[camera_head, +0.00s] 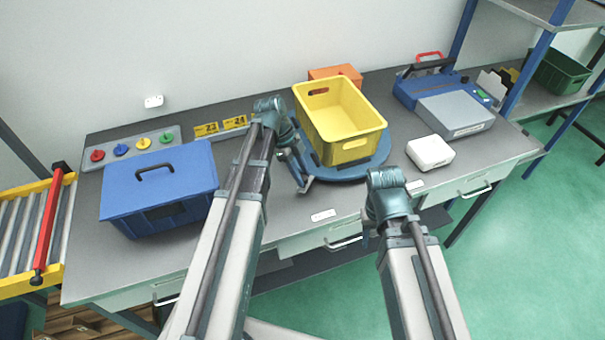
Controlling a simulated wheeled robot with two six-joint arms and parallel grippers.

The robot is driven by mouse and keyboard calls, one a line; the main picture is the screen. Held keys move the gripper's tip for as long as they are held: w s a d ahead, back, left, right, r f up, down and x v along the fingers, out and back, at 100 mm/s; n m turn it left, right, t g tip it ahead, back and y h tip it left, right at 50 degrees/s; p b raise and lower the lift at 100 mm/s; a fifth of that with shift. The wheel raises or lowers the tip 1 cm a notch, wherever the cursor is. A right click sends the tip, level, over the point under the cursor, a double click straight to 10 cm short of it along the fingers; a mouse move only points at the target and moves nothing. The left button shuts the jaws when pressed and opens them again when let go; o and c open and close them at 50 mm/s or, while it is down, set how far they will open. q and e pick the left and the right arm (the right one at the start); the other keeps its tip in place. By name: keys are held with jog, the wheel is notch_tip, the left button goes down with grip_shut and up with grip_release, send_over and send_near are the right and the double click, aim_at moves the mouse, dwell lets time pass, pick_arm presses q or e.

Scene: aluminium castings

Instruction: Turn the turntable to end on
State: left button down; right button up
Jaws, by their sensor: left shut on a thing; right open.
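The turntable (352,171) is a blue round disc on the grey workbench. A yellow open crate (345,129) stands on it, turned at an angle, and looks empty. My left gripper (303,184) is at the turntable's left front rim and is shut on it there; the exact grip is partly hidden by the gripper itself. My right gripper (368,238) is at the bench's front edge, to the right of and nearer than the turntable. It is open and holds nothing that I can see; its fingers are mostly hidden behind the wrist.
A blue toolbox (160,190) stands on the left, with a panel of coloured knobs (135,147) behind it. An orange box (336,73) is behind the crate. A white box (430,152) and a blue-grey machine (445,102) are on the right. A roller conveyor (32,230) adjoins the bench's left end.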

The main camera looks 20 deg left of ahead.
pick_arm(q)
jog(key=shift+a, duration=0.2)
jog(key=c, duration=1)
grip_release()
jog(key=o, duration=0.5)
jog(key=shift+a, duration=0.15)
jog(key=shift+w+r+p, duration=0.1)
jog(key=shift+r+p, duration=0.7)
jog(key=p+v, duration=1.1)
jog(key=v, duration=0.1)
jog(key=shift+a+r, duration=0.1)
